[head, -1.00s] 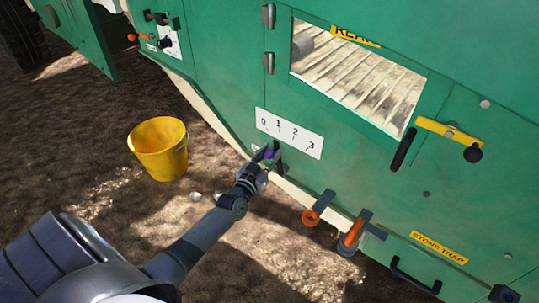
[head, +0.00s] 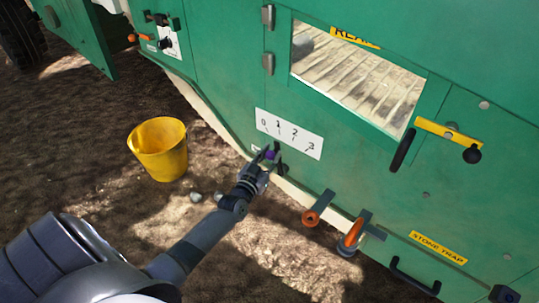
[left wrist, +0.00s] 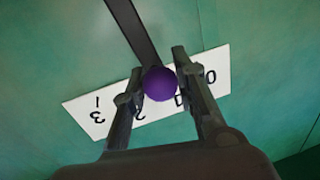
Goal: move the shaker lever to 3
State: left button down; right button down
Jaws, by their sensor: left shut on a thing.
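The shaker lever has a purple ball knob (head: 270,155) and a dark bar, seen in the left wrist view (left wrist: 133,30). A white scale plate (head: 290,133) marked 0, 1, 2, 3 is on the green panel just above the knob; it appears upside down in the left wrist view (left wrist: 80,107). The knob appears below the 1 and 2 marks, clear of the 3 at the right end; the exact setting is hard to tell. My left gripper (head: 267,158) is shut on the knob, with a finger on each side (left wrist: 159,84). My right gripper is out of view.
A yellow bucket (head: 159,149) stands on the soil to the left. Orange-ended handles (head: 310,217) and a black handle (head: 415,276) stick out lower right. A yellow lever (head: 449,133) is on the panel at right. An open green door (head: 80,35) is at upper left.

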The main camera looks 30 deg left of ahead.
pick_arm(q)
jog(key=d+f+m+t+p, duration=0.1)
jog(key=d+m+p, duration=0.1)
jog(key=d+m, duration=0.5)
jog(key=shift+s+f+m+t+h, duration=0.3)
jog(key=shift+m+h, duration=0.1)
jog(key=shift+m, duration=0.3)
jog(key=c, duration=1.3)
grip_release()
jog(key=shift+r, duration=0.1)
jog(key=shift+s, duration=0.1)
jog(key=s, duration=0.4)
jog(key=s+f, duration=0.1)
jog(key=s, duration=0.6)
jog(key=shift+s+d+f, duration=0.25)
jog(key=shift+s+d, duration=0.1)
jog(key=shift+d, duration=0.05)
